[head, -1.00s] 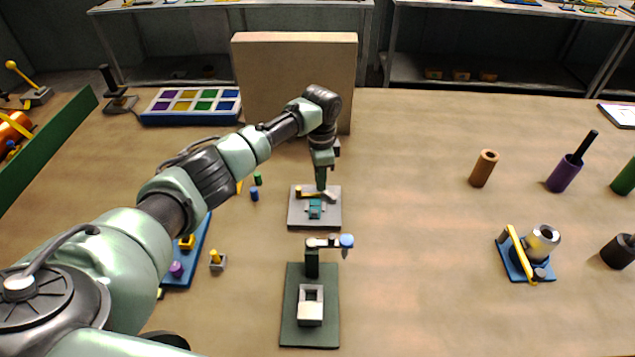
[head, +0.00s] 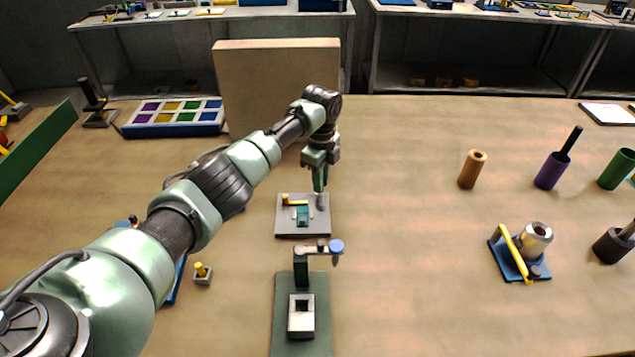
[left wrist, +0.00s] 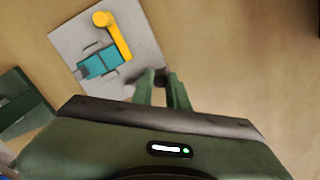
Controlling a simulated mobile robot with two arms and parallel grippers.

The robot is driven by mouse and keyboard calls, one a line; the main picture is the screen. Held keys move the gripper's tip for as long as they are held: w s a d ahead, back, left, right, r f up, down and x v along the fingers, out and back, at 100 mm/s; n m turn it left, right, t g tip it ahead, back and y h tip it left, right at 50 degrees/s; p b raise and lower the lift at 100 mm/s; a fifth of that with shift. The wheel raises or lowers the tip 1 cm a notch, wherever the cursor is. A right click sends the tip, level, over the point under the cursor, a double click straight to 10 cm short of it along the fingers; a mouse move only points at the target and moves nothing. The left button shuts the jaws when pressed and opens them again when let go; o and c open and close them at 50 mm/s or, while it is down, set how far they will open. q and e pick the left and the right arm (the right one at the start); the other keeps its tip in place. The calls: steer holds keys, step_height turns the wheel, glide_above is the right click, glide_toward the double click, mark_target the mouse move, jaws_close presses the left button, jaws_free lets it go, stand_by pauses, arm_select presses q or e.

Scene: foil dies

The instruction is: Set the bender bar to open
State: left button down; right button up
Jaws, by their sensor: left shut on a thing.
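The bender is a grey plate (head: 286,231) with a teal block (head: 302,215) and a yellow bar (head: 294,202) on it. In the left wrist view the yellow bar (left wrist: 116,37) runs from a round end at the plate's far edge past the teal block (left wrist: 100,62). My left gripper (head: 319,188) points down over the plate's right side. Its fingers (left wrist: 161,88) are close about a small dark knob (left wrist: 161,77) by the plate's edge. Whether this knob belongs to the yellow bar is unclear. My right gripper is not in view.
A green base (head: 283,309) with a post, side arm and blue knob (head: 336,246) stands just in front of the bender. A tall tan panel (head: 270,85) stands behind my left arm.

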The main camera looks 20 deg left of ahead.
arm_select(q)
steer(key=shift+d+m, duration=0.15)
steer(key=shift+m, duration=0.15)
stand_by(0.4)
steer(key=c, duration=1.4)
jaws_free()
steer(key=shift+w, duration=0.1)
steer(key=shift+r, duration=0.1)
step_height(320, 180, up, 8)
steer(key=shift+f+b, duration=0.2)
steer(key=shift+b, duration=0.6)
